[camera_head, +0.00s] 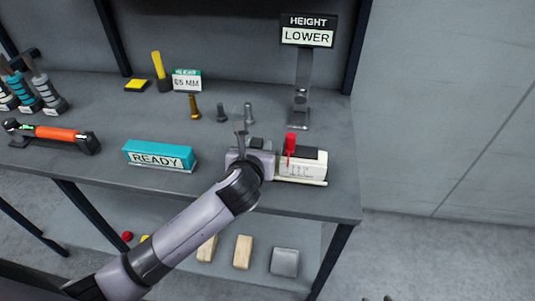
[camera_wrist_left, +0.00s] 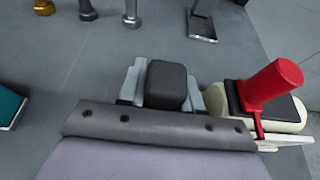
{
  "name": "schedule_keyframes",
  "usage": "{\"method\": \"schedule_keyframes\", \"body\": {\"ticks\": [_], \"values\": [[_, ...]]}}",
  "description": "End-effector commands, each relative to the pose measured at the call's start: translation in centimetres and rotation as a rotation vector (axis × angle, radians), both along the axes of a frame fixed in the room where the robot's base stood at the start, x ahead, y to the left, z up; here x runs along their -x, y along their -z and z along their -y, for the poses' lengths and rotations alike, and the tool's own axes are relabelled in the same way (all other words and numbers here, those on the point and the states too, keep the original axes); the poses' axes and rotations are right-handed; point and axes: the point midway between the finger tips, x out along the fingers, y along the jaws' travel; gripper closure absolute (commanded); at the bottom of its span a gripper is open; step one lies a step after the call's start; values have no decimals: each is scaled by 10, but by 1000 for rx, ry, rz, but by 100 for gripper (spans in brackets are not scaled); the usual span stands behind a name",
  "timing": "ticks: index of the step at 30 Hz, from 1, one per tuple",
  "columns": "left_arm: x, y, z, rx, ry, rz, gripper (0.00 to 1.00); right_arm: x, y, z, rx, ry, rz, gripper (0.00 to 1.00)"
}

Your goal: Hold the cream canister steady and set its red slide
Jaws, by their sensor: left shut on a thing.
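The cream canister (camera_head: 302,168) lies near the table's front edge, with a dark top and printed marks on its front. Its red slide (camera_head: 290,145) stands up at its left part; the slide (camera_wrist_left: 268,88) also shows at the right of the left wrist view. My left gripper (camera_head: 254,150) is at the canister's left end, shut on a dark grey block (camera_wrist_left: 166,85). How the block joins the canister is hidden. Two small dark tips at the head view's bottom edge may be my right gripper; its state does not show.
A sign (camera_head: 307,37) reads "HEIGHT LOWER" on a post behind the canister. A teal "READY" block (camera_head: 160,156) lies to the left. A small sign (camera_head: 187,81) reads 65 MM, and bolts (camera_head: 195,107) stand behind. The table is bare right of the canister.

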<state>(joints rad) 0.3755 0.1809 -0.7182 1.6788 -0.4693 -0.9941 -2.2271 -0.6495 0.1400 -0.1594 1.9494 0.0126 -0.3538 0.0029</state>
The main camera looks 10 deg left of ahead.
Motion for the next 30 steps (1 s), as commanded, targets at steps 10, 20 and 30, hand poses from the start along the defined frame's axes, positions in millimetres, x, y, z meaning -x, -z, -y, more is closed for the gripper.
{"method": "schedule_keyframes", "body": {"ticks": [10, 20, 30], "values": [[-1, -71, 1, 2, 4, 10, 100, 0, 0, 0, 0, 0, 0, 57], [-1, -32, 0, 3, -2, 0, 100, 0, 0, 0, 0, 0, 0, 57], [-1, -10, 0, 4, 1, 4, 100, 0, 0, 0, 0, 0, 0, 57]]}}
